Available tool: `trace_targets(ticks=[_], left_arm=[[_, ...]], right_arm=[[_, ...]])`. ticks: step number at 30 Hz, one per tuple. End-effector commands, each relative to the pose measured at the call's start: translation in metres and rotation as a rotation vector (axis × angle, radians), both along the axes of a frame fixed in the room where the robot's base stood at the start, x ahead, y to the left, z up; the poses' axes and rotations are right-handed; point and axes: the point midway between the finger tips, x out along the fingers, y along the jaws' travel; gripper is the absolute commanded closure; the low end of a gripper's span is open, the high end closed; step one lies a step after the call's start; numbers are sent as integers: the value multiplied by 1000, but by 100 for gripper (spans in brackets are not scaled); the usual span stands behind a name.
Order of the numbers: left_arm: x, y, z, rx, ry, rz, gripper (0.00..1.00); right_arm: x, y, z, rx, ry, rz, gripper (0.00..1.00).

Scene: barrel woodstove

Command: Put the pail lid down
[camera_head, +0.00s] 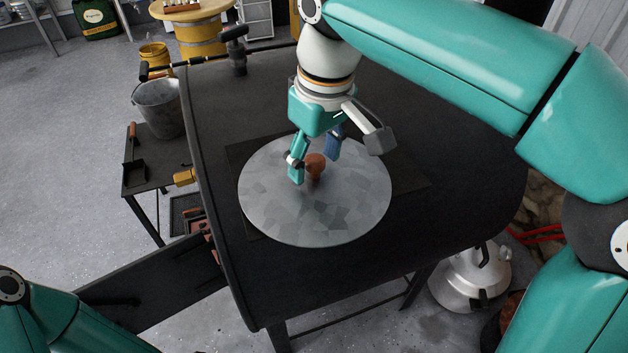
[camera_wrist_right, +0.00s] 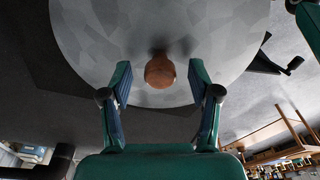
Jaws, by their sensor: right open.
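The pail lid (camera_head: 340,215) is a round grey galvanized disc with a brown knob (camera_head: 316,166) at its middle. It lies flat on top of the black barrel stove (camera_head: 440,190). My right gripper (camera_head: 315,160) is over the lid with its fingers apart, one on each side of the knob. In the right wrist view the knob (camera_wrist_right: 160,71) sits between the open fingertips, with a gap on both sides, and the lid (camera_wrist_right: 110,40) fills the upper part. My left gripper is not in view; only part of my left arm shows at the lower left.
A grey metal pail (camera_head: 158,104) stands on a small dark side table (camera_head: 150,178) left of the stove, with a small shovel (camera_head: 133,165). The stove door (camera_head: 155,285) hangs open at the lower left. A silver kettle (camera_head: 470,280) is on the floor at the right.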

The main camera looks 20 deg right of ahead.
Motion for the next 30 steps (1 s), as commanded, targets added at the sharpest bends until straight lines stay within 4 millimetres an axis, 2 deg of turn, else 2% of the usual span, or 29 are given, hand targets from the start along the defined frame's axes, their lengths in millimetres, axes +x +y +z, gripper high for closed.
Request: trace_targets(ticks=[3,9,21,30], left_arm=[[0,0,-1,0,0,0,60],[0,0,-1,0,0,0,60],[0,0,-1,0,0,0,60],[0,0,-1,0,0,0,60]], right_arm=[[1,0,-8,0,0,0,38],[1,0,-8,0,-1,0,38],[1,0,-8,0,0,1,100],[1,0,-7,1,-2,0,100]])
